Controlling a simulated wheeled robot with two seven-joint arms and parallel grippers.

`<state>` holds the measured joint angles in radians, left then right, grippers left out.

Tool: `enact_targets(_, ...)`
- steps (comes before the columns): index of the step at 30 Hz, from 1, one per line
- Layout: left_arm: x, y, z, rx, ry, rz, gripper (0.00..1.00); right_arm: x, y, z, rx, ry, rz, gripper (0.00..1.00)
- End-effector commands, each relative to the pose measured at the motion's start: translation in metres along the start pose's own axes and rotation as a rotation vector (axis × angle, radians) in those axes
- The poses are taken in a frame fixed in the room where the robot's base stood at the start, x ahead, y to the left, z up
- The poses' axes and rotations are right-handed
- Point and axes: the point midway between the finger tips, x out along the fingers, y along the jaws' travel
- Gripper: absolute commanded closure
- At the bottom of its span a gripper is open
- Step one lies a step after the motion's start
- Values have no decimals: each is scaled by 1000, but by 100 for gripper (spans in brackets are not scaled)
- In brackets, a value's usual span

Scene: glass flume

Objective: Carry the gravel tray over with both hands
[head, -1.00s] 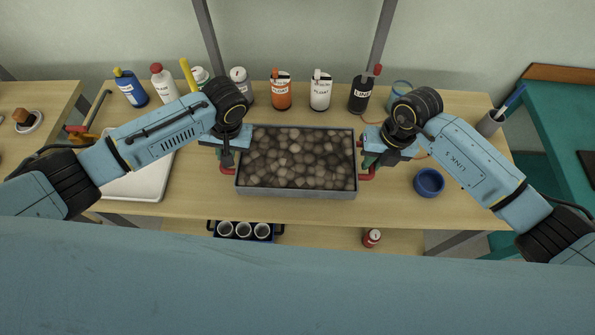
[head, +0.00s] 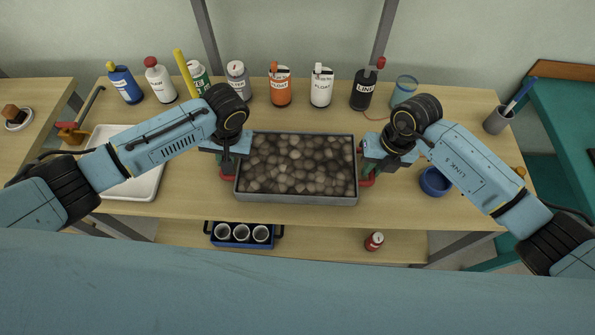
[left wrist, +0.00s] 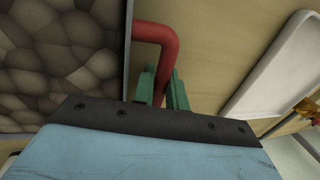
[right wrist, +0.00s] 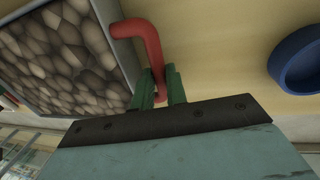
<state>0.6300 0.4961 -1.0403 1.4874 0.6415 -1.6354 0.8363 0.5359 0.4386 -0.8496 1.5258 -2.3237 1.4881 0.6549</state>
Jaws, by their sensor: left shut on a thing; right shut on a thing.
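The gravel tray (head: 297,198) is a grey rectangular tray filled with brown stones. It looks about level, in the middle of the head view over the wooden table. The gap beneath it is hard to judge. My left gripper (head: 226,167) is shut on the red handle at the tray's left end; its green fingers straddle that left handle (left wrist: 165,42) in the left wrist view. My right gripper (head: 370,168) is shut on the red handle at the right end; the right handle (right wrist: 146,38) shows between its fingers in the right wrist view.
Several bottles stand along the table's back, including an orange one (head: 280,90) and a black one (head: 366,92). A white tray (head: 146,187) lies left, a blue bowl (head: 434,182) right. A blue rack (head: 241,244) of cups and a small red-labelled container (head: 374,242) sit on the lower shelf.

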Motion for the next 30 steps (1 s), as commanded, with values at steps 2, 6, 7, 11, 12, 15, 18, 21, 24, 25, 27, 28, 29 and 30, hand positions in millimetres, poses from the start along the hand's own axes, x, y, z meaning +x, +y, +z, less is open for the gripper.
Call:
enact_targets(2, 1, 0, 0, 0, 0, 1, 79, 1, 0, 0, 0, 0, 1, 79)
enact_targets(6, 0, 0, 0, 0, 0, 1, 64, 0, 0, 0, 0, 0, 1, 64)
enact_targets(7, 0, 0, 0, 0, 0, 1, 64, 0, 0, 0, 0, 0, 0, 64)
enact_targets(11, 0, 1, 0, 1, 0, 2, 64, 0, 0, 0, 0, 0, 0, 64)
enact_targets(12, 0, 1, 0, 1, 0, 2, 64, 0, 0, 0, 0, 0, 0, 64)
enact_targets(15, -1, 1, 0, 2, 0, 3, 64, 0, 0, 0, 0, 0, 0, 64)
enact_targets(18, -4, 1, 0, 2, 0, 3, 64, -4, 1, 0, 0, 0, 0, 64)
enact_targets(21, -10, 0, 0, 2, 0, 3, 64, -10, 2, 0, 0, 0, 0, 64)
enact_targets(24, -19, -3, 0, 2, 1, 3, 64, -19, 4, 0, 0, 0, 1, 64)
enact_targets(25, -23, -4, 0, 2, 1, 3, 64, -22, 4, 0, 0, 0, 1, 64)
enact_targets(27, -31, -6, 0, 1, 1, 2, 64, -31, 6, 0, 0, -1, 1, 64)
enact_targets(28, -35, -6, 0, 1, 1, 2, 64, -35, 7, 0, 0, -1, 1, 64)
enact_targets(29, -39, -8, 0, 1, 1, 2, 64, -39, 7, 0, 0, -1, 1, 64)
enact_targets(30, -44, -9, 0, 1, 1, 2, 64, -44, 8, 0, 0, -1, 1, 64)
